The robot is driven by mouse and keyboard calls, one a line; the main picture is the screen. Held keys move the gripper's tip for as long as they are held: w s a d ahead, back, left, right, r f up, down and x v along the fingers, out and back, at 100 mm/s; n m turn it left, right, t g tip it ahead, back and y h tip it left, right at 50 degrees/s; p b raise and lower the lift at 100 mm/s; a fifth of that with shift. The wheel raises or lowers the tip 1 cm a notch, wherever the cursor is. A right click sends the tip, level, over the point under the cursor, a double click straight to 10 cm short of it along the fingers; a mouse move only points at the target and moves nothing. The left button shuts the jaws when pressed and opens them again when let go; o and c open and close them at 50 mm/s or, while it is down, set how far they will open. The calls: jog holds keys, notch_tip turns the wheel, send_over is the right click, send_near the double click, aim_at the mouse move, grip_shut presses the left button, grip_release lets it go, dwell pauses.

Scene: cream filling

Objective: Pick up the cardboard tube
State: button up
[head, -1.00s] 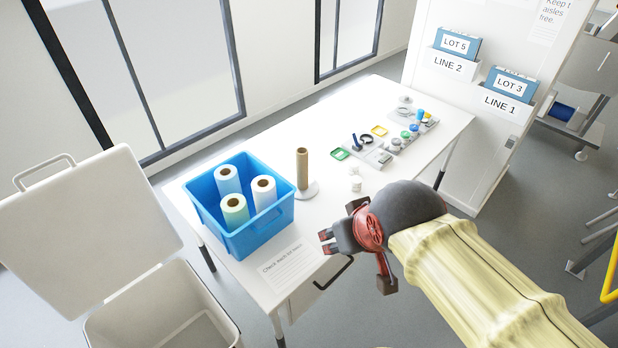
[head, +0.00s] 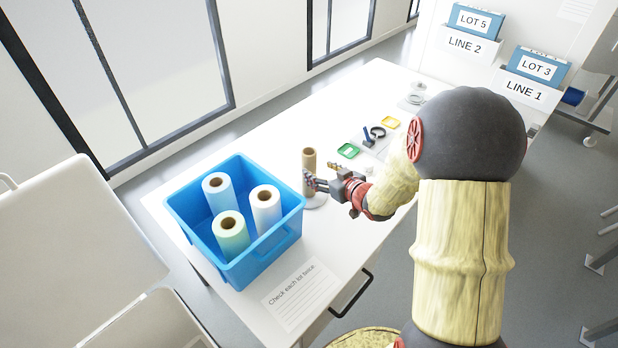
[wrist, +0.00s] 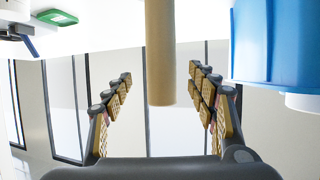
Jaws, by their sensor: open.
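In the wrist view, which looks upside down, the tube (wrist: 160,50) lies between the two spread fingers of my gripper (wrist: 160,72). There is a visible gap on each side of it. I cannot tell exactly how deep it sits between the fingers.
The blue bin (head: 272,262) holds three wrapped rolls and stands left of the tube. A green frame (head: 348,151), a yellow frame (head: 391,123) and small parts lie further back on the white table (head: 190,234). A printed sheet (head: 300,295) lies near the front edge.

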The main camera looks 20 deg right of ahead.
aim_at(313, 169)
jog(key=shift+w+f, duration=0.15)
jog(key=shift+f, duration=0.2)
jog(key=shift+b+x, duration=0.4)
jog(key=shift+x, duration=0.5)
jog(key=b+x, duration=0.2)
jog(key=x, duration=0.3)
jog(key=shift+w+a+f+b, duration=0.15)
jog(key=shift+w+b, duration=0.15)
jog(key=shift+b, duration=0.05)
jog(key=shift+c, duration=1.2)
jog(key=c, duration=0.8)
